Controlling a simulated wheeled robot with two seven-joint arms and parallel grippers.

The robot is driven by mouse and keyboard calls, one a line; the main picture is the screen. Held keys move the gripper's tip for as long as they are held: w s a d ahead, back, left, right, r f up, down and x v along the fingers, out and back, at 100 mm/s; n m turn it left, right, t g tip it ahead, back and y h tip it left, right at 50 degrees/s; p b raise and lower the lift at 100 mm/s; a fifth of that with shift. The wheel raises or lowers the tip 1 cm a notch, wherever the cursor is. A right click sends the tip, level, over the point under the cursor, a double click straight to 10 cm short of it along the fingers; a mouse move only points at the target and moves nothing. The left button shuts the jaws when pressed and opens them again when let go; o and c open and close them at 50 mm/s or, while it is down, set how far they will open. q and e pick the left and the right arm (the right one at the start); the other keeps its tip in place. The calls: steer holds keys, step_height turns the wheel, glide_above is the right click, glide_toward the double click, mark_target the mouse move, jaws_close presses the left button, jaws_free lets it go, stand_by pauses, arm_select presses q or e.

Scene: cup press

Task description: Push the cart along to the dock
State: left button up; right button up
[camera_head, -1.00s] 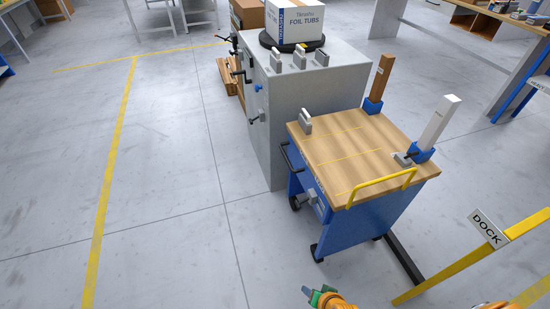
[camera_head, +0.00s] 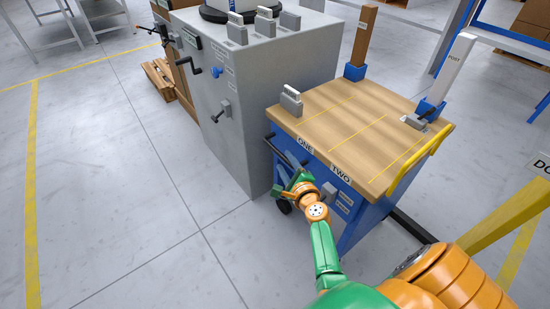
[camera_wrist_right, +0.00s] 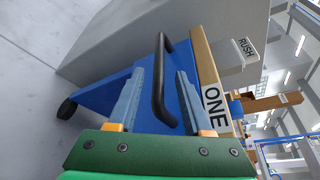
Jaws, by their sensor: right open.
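The cart is blue with a wooden top (camera_head: 345,116) and stands beside a grey cabinet. Its near side carries the labels ONE and TWO. A black bar handle (camera_head: 279,148) is on its side near the left corner. My right gripper (camera_head: 291,173) is at this handle. In the right wrist view the handle (camera_wrist_right: 160,88) lies between my two open fingers, with a gap on each side; contact is not visible. The DOCK sign (camera_head: 543,168) is cut off at the right edge, by a yellow rail (camera_head: 505,215). My left gripper is out of view.
The grey cabinet (camera_head: 250,100) stands close along the cart's left side. Brown (camera_head: 364,38) and white (camera_head: 447,70) posts rise from the cart's far edge. A yellow bar (camera_head: 415,162) is on its right edge. Floor at the left is clear, with a yellow line (camera_head: 32,190).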

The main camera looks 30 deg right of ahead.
mark_target(283, 160)
steer(key=x, duration=0.1)
steer(key=b+x, duration=0.1)
steer(key=x, duration=0.1)
steer(key=shift+w+f, duration=0.3)
steer(key=shift+w+d+f+b, duration=0.1)
steer(key=shift+w+d+b, duration=0.1)
steer(key=shift+w+b, duration=0.3)
steer(key=shift+w, duration=0.35)
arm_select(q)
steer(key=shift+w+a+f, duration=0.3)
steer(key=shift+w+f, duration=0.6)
arm_select(e)
jaws_close()
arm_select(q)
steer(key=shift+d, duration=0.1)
